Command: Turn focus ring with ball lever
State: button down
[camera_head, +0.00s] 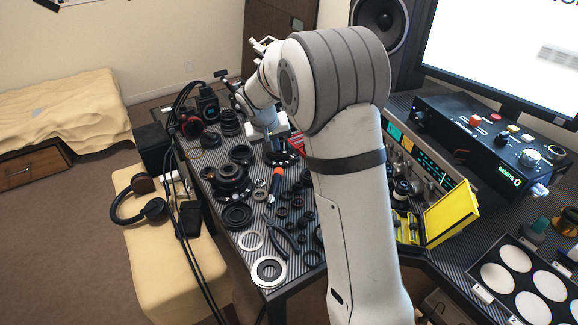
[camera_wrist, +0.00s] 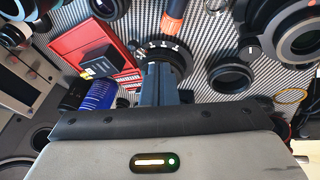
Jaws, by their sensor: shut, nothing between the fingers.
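A black ring with white markings, which looks like the focus ring (camera_wrist: 178,57), lies at the fingertips of my gripper (camera_wrist: 158,70) in the wrist view. In the head view the ring (camera_head: 283,158) shows just below my gripper (camera_head: 270,140), on the striped bench top. My gripper is shut with its fingers together and holds nothing. The fingers overlap part of the ring in the wrist view, and I cannot tell whether they touch it. I cannot make out the ball lever; it may be hidden behind the fingers.
An orange-handled tool (camera_wrist: 174,14) lies close beside the ring. A red tray (camera_wrist: 90,50) and a blue cylinder (camera_wrist: 98,95) are left of my fingers. Several lens parts crowd the bench, including a large lens ring (camera_wrist: 292,32) and a smaller black ring (camera_wrist: 231,76).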

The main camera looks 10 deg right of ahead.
jog(key=w+f+b, duration=0.1)
jog(key=f, duration=0.1)
jog(key=f+h+b, duration=0.1)
jog(key=f, duration=0.2)
jog(key=w+f+t+h+b, duration=0.1)
jog(key=f, duration=0.1)
jog(key=shift+w+d+f, duration=0.2)
jog(key=shift+w+d, duration=0.05)
jog(key=shift+w, duration=0.1)
jog(key=d, duration=0.3)
jog(key=shift+w+d+f, duration=0.15)
jog(key=shift+w+f, duration=0.05)
jog(key=shift+f, duration=0.1)
jog(key=shift+w+d+f, duration=0.1)
jog(key=shift+d, duration=0.25)
